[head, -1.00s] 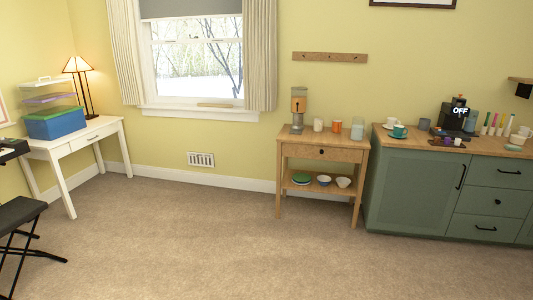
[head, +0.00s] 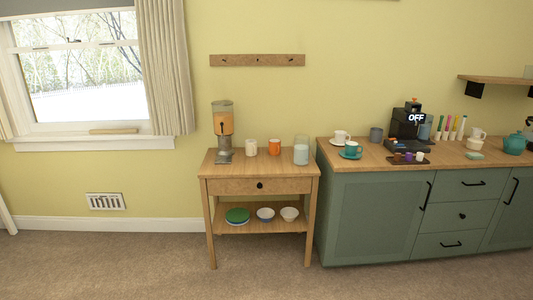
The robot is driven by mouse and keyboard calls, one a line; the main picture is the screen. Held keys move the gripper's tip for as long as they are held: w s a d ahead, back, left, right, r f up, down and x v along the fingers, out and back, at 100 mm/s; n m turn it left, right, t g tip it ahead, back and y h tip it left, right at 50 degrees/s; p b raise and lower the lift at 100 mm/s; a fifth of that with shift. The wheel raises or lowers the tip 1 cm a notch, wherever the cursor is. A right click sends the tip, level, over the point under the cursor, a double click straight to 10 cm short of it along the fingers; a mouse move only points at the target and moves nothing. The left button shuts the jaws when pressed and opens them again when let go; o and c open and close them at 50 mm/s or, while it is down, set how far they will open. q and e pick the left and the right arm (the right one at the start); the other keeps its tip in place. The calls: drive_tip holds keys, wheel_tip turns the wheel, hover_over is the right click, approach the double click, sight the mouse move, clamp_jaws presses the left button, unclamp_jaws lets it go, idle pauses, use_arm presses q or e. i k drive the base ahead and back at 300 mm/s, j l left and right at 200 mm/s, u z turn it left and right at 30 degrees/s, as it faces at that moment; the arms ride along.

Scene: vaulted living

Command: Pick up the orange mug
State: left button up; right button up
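The orange mug (head: 274,147) stands upright on top of the small wooden side table (head: 226,171). It is between a white mug (head: 251,147) on its left and a clear glass jar (head: 301,151) with pale contents on its right. Neither of my grippers shows in the head view.
A drink dispenser (head: 223,127) stands at the table's left. Bowls (head: 289,214) and green plates (head: 237,215) sit on its lower shelf. A green cabinet (head: 372,215) stands close on the right, bearing a coffee machine (head: 408,129) and cups. Carpet (head: 150,262) in front is clear.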

sight(274, 144)
drive_tip(key=i+l+z, duration=0.1)
drive_tip(key=i+z, duration=0.15)
drive_tip(key=i, duration=0.3)
drive_tip(key=i+z, duration=0.3)
drive_tip(key=i, duration=0.3)
drive_tip(key=i+j+z, duration=0.25)
drive_tip(key=i, duration=0.3)
